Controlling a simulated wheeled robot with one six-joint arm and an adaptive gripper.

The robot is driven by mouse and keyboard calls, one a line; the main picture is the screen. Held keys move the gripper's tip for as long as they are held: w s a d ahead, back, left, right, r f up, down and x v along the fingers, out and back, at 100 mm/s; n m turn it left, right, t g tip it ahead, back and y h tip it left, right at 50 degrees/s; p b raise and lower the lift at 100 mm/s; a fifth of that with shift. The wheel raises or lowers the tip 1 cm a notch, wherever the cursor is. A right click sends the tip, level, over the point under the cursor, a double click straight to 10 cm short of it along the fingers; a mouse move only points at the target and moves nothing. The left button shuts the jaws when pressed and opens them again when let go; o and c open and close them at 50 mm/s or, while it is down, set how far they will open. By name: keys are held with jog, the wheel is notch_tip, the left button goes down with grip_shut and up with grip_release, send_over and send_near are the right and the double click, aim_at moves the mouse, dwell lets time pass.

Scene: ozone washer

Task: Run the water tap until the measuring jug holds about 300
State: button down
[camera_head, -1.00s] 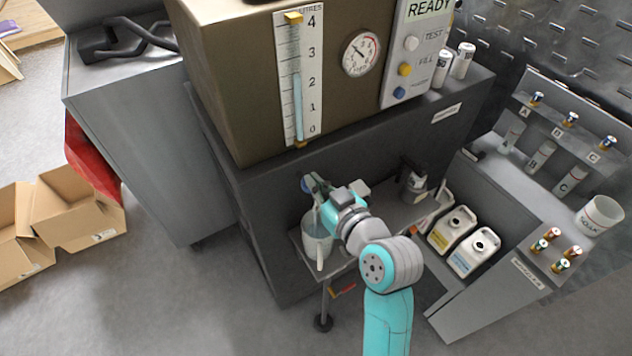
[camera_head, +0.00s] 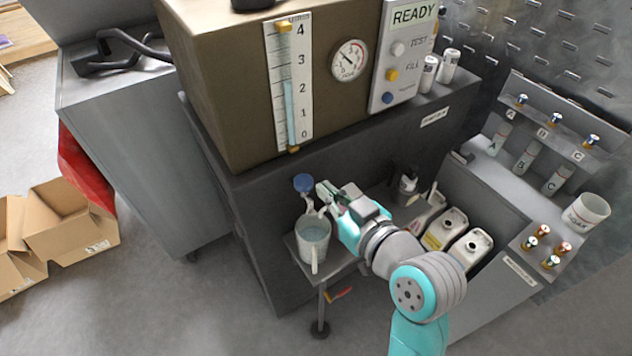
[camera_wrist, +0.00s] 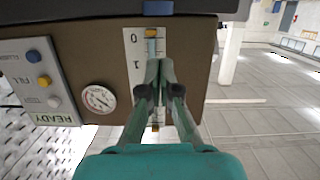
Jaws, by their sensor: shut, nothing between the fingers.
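The measuring jug (camera_head: 313,245), a pale see-through vessel with its handle toward the front, stands upright on a small shelf below the tap. Bluish water seems to be inside; I cannot read its level against any marks. My gripper (camera_head: 323,190) is shut and empty just right of the knob, with a small gap that looks clear. In the wrist view my gripper (camera_wrist: 160,64) shows both fingertips together. Whether water runs from the spout is too small to tell.
Above is a brown tank with a level gauge (camera_head: 289,85), a dial (camera_head: 349,60) and a READY panel (camera_head: 404,50). Several white canisters (camera_head: 445,228) stand right of my arm. A grey cabinet (camera_head: 140,140) is at left, with open boxes (camera_head: 70,225) on the floor.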

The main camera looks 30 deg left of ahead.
jog(key=shift+v, duration=1.4)
jog(key=s+d+f+m+t+h, duration=0.3)
jog(key=d+f+m+t+h, duration=0.15)
jog(key=d+f, duration=0.65)
jog(key=s+d+f+m+t+h, duration=0.35)
jog(key=d+f+m, duration=0.35)
jog(key=d, duration=0.6)
jog(key=s+d+h, duration=0.2)
jog(key=s+d, duration=0.2)
jog(key=s, duration=0.3)
jog(key=s+d+m+h, duration=0.1)
jog(key=s+d, duration=0.3)
jog(key=s, duration=0.4)
jog(key=s+d+m+h, duration=0.1)
jog(key=s+d+h, duration=0.2)
jog(key=s, duration=0.4)
jog(key=shift+s+d+r+t, duration=0.15)
jog(key=shift+s+d+t, duration=0.2)
jog(key=shift+d, duration=0.2)
